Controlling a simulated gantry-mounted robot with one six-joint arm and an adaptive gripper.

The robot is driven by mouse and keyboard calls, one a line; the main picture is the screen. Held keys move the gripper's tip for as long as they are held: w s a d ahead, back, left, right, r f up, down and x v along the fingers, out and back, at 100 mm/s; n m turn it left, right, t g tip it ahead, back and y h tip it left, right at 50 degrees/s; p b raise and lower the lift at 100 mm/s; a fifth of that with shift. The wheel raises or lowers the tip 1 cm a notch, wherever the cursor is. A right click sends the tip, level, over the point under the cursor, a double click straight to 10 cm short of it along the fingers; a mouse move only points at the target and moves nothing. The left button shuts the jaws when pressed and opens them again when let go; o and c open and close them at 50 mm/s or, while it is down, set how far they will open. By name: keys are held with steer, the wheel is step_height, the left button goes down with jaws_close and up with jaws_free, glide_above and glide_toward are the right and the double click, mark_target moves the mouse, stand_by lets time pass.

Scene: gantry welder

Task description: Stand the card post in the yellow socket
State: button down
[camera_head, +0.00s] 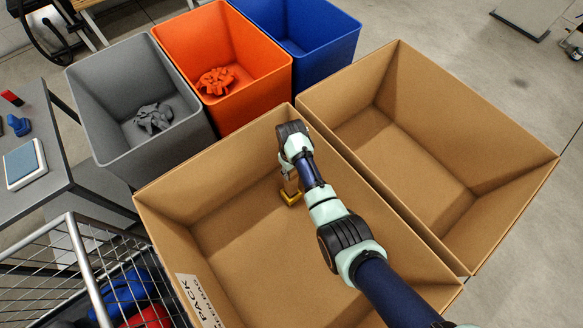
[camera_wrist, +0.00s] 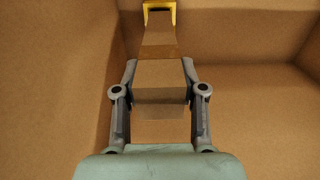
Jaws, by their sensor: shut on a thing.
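The card post (camera_head: 291,186) is a plain brown cardboard piece. My gripper (camera_head: 288,172) is shut on it inside the near left cardboard box. In the wrist view my gripper (camera_wrist: 159,82) has one finger on each side of the post (camera_wrist: 159,72). The yellow socket (camera_head: 291,199) is on the box floor, right below the post in the head view. In the wrist view the socket (camera_wrist: 159,5) is at the top edge, partly cut off, in line with the post's far end. I cannot tell whether that end is inside the socket or just short of it.
The near cardboard box (camera_head: 176,215) has tall walls around my arm. An empty cardboard box (camera_head: 480,125) adjoins it on the right. Grey (camera_head: 180,150), orange (camera_head: 240,110) and blue (camera_head: 325,45) bins stand behind. A wire cage (camera_head: 75,250) is at the lower left.

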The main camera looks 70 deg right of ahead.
steer(key=shift+f+b, duration=2.25)
steer(key=shift+f, duration=0.95)
steer(key=c, duration=0.6)
jaws_free()
step_height(320, 180, up, 12)
steer(key=shift+r, duration=0.1)
